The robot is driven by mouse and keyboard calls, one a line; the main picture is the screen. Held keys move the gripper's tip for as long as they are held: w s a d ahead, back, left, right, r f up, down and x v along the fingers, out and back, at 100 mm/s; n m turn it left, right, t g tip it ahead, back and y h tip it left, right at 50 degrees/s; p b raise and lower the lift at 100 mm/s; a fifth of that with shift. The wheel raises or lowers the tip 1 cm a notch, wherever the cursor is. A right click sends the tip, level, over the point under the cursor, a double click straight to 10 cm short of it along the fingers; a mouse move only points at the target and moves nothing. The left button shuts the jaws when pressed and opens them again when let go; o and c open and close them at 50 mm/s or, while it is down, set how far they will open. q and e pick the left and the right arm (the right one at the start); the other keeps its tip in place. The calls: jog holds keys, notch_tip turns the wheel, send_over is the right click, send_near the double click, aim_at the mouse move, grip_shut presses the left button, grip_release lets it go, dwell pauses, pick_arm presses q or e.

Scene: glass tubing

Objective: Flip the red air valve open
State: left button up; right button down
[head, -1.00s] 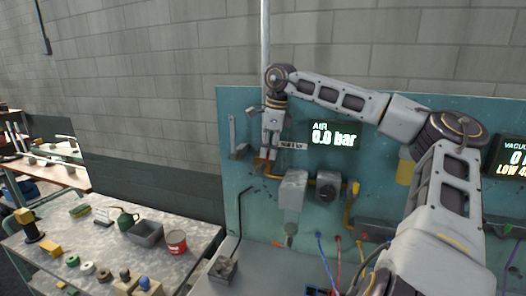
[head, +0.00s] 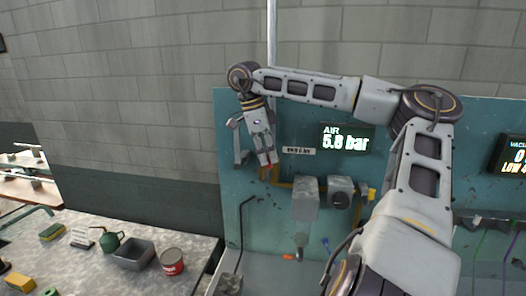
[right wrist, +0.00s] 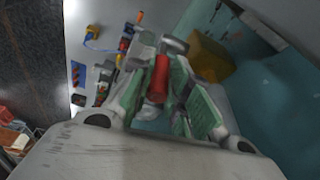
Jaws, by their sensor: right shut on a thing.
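The red air valve's handle (right wrist: 158,78) lies between the green-padded fingers of my right gripper (right wrist: 160,95) in the right wrist view. In the head view my right gripper (head: 266,160) points down and tilts, shut on the handle at the left end of the yellow air pipe. Only small red bits of the valve (head: 263,173) show below the fingertips; its body is mostly hidden. The AIR display (head: 346,138) to the right is lit and appears to read 5.8 bar. My left gripper is not in view.
A grey regulator block (head: 305,200) and a round gauge unit (head: 341,194) are right of the valve on the teal panel (head: 235,215). A bench at lower left holds a grey bin (head: 133,255), a red can (head: 172,262) and a green oil can (head: 110,241).

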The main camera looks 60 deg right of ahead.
jog(key=shift+w, duration=0.1)
dwell(0.4)
jog(key=c, duration=1.3)
grip_release()
jog(key=shift+r, duration=0.15)
jog(key=shift+v, duration=5.85)
jog(key=shift+w+a, duration=0.1)
